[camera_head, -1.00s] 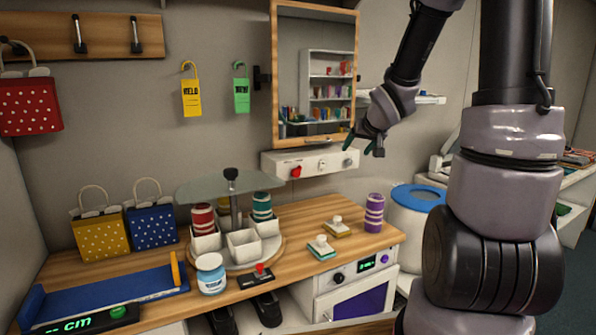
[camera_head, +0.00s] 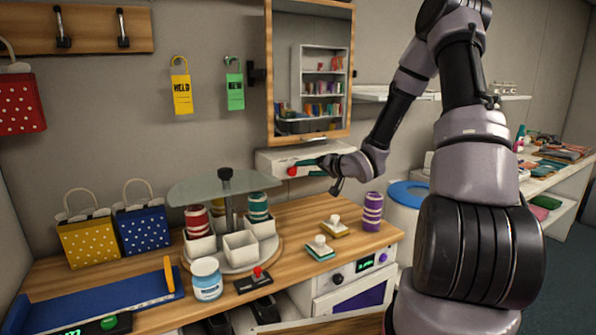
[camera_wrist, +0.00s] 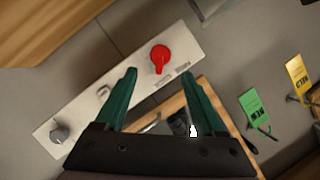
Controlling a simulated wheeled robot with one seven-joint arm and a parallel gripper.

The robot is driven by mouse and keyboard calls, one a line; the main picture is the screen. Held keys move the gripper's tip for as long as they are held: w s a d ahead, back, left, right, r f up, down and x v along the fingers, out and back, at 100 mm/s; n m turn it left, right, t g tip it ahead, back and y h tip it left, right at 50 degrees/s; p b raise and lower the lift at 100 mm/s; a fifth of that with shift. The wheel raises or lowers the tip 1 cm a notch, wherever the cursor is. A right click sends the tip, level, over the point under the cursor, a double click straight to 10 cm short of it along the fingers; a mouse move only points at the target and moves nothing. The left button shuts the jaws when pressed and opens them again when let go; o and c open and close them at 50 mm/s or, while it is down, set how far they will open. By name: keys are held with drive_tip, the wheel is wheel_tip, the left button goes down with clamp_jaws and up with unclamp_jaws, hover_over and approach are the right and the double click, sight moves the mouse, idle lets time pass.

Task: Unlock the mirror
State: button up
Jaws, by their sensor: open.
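The wood-framed mirror (camera_head: 350,75) hangs on the wall. A white control panel (camera_head: 265,155) sits on the wall just below it. A red knob (camera_head: 292,171) is on the panel's front. The wrist view shows this red knob (camera_wrist: 160,55), with a silver knob (camera_wrist: 58,134) and a small switch (camera_wrist: 103,91) along the same panel. My gripper (camera_head: 308,167) is in front of the panel, beside the red knob. In the wrist view my gripper (camera_wrist: 160,75) is open and empty, its green fingertips on either side of the knob's line; contact cannot be told.
The wooden counter (camera_head: 350,245) below holds a carousel of cups (camera_head: 240,250), a blue-labelled jar (camera_head: 207,279), stamps and a purple roll (camera_head: 372,212). Yellow (camera_head: 181,90) and green tags (camera_head: 234,91) hang left of the mirror. The wall between is clear.

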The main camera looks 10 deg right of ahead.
sight(295, 170)
drive_tip(key=x, duration=0.5)
drive_tip(key=shift+w, duration=0.15)
clamp_jaws()
